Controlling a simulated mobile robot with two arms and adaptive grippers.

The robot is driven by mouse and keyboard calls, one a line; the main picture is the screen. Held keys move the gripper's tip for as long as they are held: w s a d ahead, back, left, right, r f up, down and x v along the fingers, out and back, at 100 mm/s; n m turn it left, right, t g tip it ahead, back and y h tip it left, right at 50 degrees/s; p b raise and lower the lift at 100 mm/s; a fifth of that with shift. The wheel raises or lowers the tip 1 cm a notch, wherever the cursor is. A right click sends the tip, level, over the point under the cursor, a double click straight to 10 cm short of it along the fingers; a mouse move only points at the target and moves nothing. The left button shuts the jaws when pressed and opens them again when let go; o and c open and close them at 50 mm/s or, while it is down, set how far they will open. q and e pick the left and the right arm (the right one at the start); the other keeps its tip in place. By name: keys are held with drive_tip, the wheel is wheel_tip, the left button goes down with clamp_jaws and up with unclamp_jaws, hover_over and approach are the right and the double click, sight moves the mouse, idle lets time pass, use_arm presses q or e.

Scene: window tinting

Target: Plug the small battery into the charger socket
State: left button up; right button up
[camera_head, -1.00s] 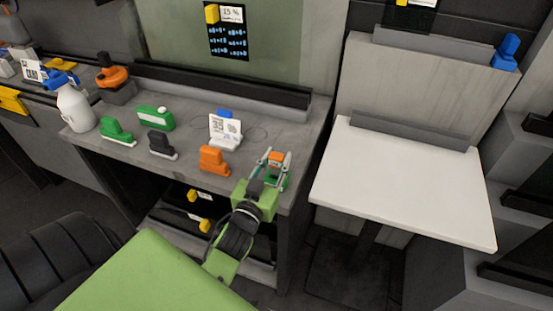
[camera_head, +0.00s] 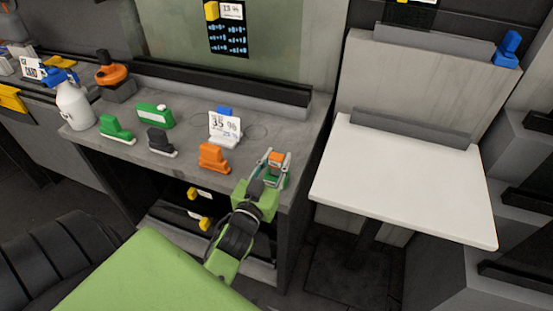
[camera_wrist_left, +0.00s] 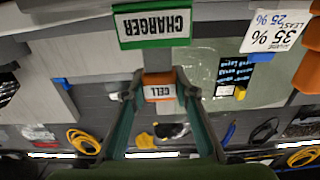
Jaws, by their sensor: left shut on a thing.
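The small battery is an orange block labelled CELL, between my left gripper's fingertips in the left wrist view (camera_wrist_left: 159,87). The orange top of the cell (camera_head: 277,158) also shows in the head view, near the bench's right front corner. My left gripper (camera_head: 276,162) is shut on it. The charger (camera_wrist_left: 155,24) is a green-edged block labelled CHARGER, just above the cell in the upside-down wrist picture. In the head view, the gripper partly hides the green there. I cannot tell whether cell and charger touch. My right gripper is out of view.
On the grey bench (camera_head: 190,140) stand an orange tool (camera_head: 213,158), a white 35 % sign (camera_head: 225,130), a black tool (camera_head: 160,141), green tools (camera_head: 116,128) and a spray bottle (camera_head: 75,108). A white table (camera_head: 400,185) on the right is bare on top.

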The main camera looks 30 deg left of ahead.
sight(276, 156)
use_arm(q)
drive_tip(key=shift+f+b, duration=1)
drive_tip(key=shift+f, duration=0.5)
drive_tip(key=o, duration=1.2)
drive_tip(key=shift+o, duration=0.2)
drive_tip(key=shift+r, duration=0.1)
wheel_tip(276, 156, up, 10)
drive_tip(key=shift+f, duration=0.1)
